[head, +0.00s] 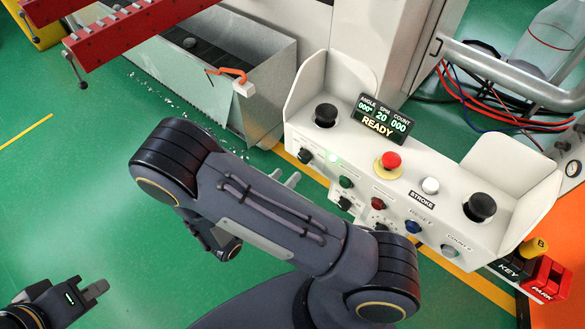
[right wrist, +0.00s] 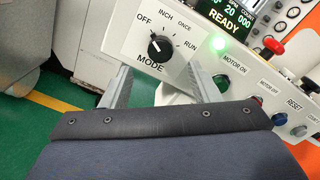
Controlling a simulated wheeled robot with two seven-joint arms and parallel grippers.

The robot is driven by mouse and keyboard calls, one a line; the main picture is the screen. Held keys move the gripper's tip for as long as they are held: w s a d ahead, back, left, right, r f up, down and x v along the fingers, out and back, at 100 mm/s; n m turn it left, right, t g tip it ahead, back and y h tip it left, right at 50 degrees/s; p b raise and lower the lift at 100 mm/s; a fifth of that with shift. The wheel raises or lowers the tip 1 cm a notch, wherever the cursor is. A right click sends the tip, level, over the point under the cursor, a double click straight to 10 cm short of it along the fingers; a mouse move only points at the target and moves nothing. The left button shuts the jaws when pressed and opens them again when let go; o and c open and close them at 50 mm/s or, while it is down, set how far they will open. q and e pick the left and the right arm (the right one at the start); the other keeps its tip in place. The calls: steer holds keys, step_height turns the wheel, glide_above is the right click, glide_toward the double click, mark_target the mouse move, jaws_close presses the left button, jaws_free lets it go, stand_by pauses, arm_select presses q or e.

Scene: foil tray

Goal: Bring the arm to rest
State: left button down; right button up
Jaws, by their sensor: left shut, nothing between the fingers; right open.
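My right arm crosses the middle of the head view. Its gripper (head: 284,179) shows partly, with the fingertips close to the left end of the control panel (head: 452,232). In the right wrist view the right gripper (right wrist: 157,85) is open and empty. Its fingers are apart, just below the black MODE knob (right wrist: 160,47); I cannot tell if they touch the panel. The knob is marked OFF, INCH, ONCE and RUN; its setting is unclear. My left gripper (head: 98,290) is at the bottom left of the head view, shut and empty, over green floor.
The display (head: 381,119) reads READY, 20 and 000. A green lamp (head: 333,157) is lit. The panel bears a red mushroom button (head: 390,160) and black side buttons (head: 326,115). A metal bin (head: 269,94) stands behind my right arm. Green floor at left is mostly clear.

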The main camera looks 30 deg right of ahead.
steer(key=shift+s+a, duration=0.3)
steer(key=shift+a, duration=0.35)
steer(key=s+d+r+m+g+y+p, duration=0.1)
steer(key=s+d+r+m+g+y, duration=0.3)
steer(key=m, duration=0.4)
steer(key=s+d+r+m+g+y+p, duration=0.1)
steer(key=s+d+r+m+g+y, duration=0.1)
steer(key=s+r+m+g+y, duration=0.35)
steer(key=s+a+r+m+t+y+p, duration=0.1)
steer(key=r+m+t+y, duration=0.3)
steer(key=m, duration=0.5)
steer(key=s+a+r+m+t+y+p, duration=0.1)
steer(key=s+r+m+t+y, duration=0.2)
steer(key=r+m+y, duration=0.3)
step_height(320, 180, up, 2)
steer(key=m+t, duration=0.1)
steer(key=m, duration=0.2)
steer(key=shift+a+p, duration=0.3)
